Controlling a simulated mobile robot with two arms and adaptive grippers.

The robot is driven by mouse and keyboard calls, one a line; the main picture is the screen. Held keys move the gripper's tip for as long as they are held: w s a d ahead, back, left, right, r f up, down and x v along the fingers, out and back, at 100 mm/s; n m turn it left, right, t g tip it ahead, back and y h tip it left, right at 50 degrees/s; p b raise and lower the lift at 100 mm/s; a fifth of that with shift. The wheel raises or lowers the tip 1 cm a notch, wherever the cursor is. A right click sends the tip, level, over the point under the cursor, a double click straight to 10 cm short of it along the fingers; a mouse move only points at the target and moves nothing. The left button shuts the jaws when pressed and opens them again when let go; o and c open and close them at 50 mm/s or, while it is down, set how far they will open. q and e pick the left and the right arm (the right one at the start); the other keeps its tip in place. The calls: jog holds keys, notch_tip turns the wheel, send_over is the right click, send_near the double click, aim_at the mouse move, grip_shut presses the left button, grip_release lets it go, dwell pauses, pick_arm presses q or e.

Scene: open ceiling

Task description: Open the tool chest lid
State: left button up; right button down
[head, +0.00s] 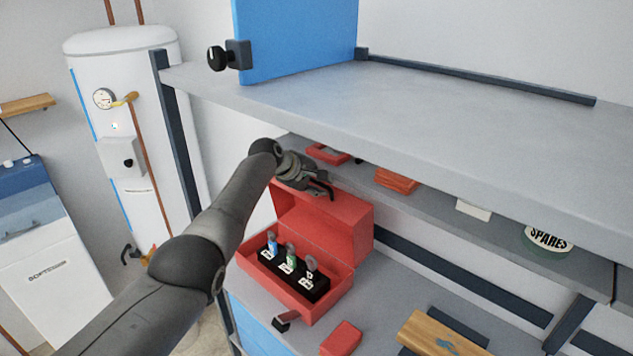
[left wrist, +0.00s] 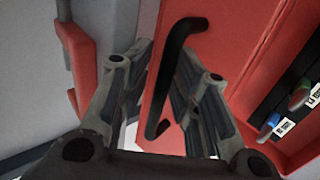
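The red tool chest (head: 300,300) stands on the grey worktop under the shelf. Its lid (head: 325,222) is swung up and back, and the inside shows a black holder (head: 292,278) with several tagged, coloured-handled items. My left gripper (head: 318,186) is at the top of the raised lid. In the left wrist view the fingers of my left gripper (left wrist: 160,80) are apart, with the black lid handle (left wrist: 168,78) between them. The handle seems not to be clamped. The red lid (left wrist: 222,50) lies behind it. My right gripper is not in view.
A grey upper shelf (head: 430,110) overhangs the chest closely. The lower shelf holds red boxes (head: 396,181), a white box (head: 473,210) and a SPARES tin (head: 548,240). A red block (head: 341,339) and wooden board (head: 440,334) lie on the worktop. A white tank (head: 140,150) stands left.

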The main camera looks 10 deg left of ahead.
pick_arm(q)
jog(key=shift+a+r, duration=0.15)
jog(key=shift+s+a+r, duration=0.25)
jog(key=shift+a+r, duration=0.05)
jog(key=shift+v, duration=3.35)
jog(key=shift+s+d+f, duration=0.1)
jog(key=shift+s+d, duration=0.05)
